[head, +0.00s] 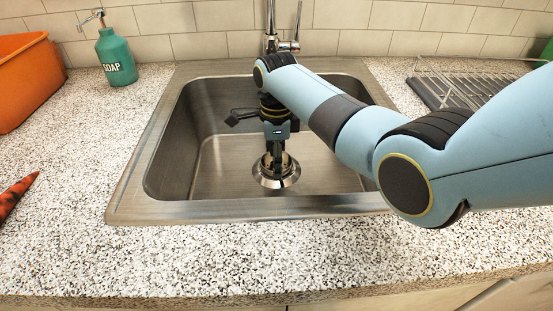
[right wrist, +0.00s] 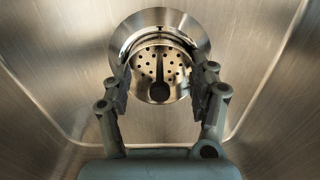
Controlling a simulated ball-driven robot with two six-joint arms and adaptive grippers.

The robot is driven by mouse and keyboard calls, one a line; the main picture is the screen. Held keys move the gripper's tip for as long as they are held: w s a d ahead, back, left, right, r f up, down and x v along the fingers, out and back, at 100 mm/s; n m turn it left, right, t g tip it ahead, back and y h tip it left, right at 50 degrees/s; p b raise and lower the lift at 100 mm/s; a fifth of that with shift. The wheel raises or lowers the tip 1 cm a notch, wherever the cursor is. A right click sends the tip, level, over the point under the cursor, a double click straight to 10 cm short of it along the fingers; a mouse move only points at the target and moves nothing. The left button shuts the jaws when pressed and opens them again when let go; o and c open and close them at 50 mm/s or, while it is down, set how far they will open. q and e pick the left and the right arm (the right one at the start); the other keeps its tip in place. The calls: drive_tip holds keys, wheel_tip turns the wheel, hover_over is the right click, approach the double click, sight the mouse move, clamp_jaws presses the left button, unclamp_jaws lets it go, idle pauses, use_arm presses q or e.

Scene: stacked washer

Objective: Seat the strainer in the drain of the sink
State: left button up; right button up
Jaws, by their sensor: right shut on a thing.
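The steel strainer (right wrist: 146,66), with small round holes and a dark central knob, shows between the fingers of my right gripper (right wrist: 166,75) in the right wrist view. My right gripper is shut on the strainer, with its fingers at either side of it. The shiny drain ring (right wrist: 196,30) shows around and beyond the strainer. In the head view my right gripper (head: 276,165) points straight down into the sink (head: 215,165), over the drain (head: 273,183). The fingers partly hide the drain there. I cannot tell whether the strainer is fully down in it. My left gripper is not in view.
The faucet (head: 283,45) stands behind the sink, close to my right wrist. A green soap bottle (head: 116,57) and an orange bin (head: 25,80) are on the left counter. A wire dish rack (head: 470,85) is at the right.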

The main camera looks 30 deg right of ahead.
drive_tip(key=shift+s+f, duration=0.3)
drive_tip(key=shift+f, duration=0.25)
drive_tip(key=o, duration=1)
drive_tip(key=shift+s+a+f, duration=0.1)
drive_tip(key=shift+f, duration=0.05)
drive_tip(key=shift+c, duration=0.2)
drive_tip(key=shift+o, duration=1)
drive_tip(key=shift+w+f, duration=0.15)
drive_tip(key=shift+w, duration=0.05)
wheel_tip(320, 180, up, 14)
drive_tip(key=p, duration=0.2)
drive_tip(key=shift+w, duration=0.2)
drive_tip(key=shift+f, duration=0.1)
